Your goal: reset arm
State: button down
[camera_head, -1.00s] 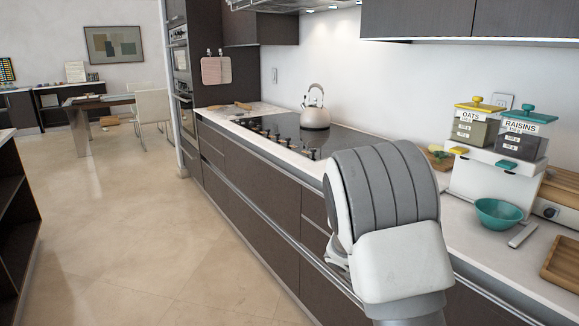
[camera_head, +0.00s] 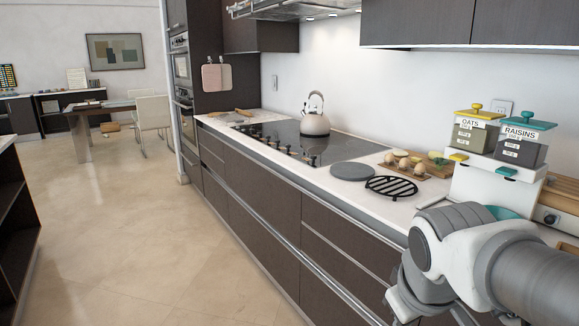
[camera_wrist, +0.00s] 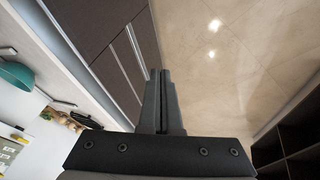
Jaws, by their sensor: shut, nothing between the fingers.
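My gripper (camera_wrist: 161,76) shows in the wrist view with its two fingers together and nothing between them. It is over the floor beside the drawer fronts (camera_wrist: 128,60). In the head view my arm is folded at the lower right, in front of the counter edge, and the gripper fingers cannot be made out there.
The counter holds a kettle (camera_head: 315,118), a black trivet (camera_head: 391,187), a grey round plate (camera_head: 353,171), a board with eggs (camera_head: 403,163) and a dispenser (camera_head: 492,185). A teal bowl (camera_wrist: 17,76) is partly hidden by my arm. Dark shelves (camera_head: 16,215) stand left. The floor (camera_head: 120,210) between is clear.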

jog(key=s+a+r+m+t+y+p, duration=0.1)
jog(key=s+a+r+m, duration=0.1)
jog(key=s+a+m, duration=0.3)
notch_tip(320, 180, up, 17)
jog(key=d+n+p, duration=0.1)
jog(key=d+p, duration=0.1)
jog(key=p, duration=1.5)
jog(key=shift+s, duration=0.45)
jog(key=shift+d, duration=0.1)
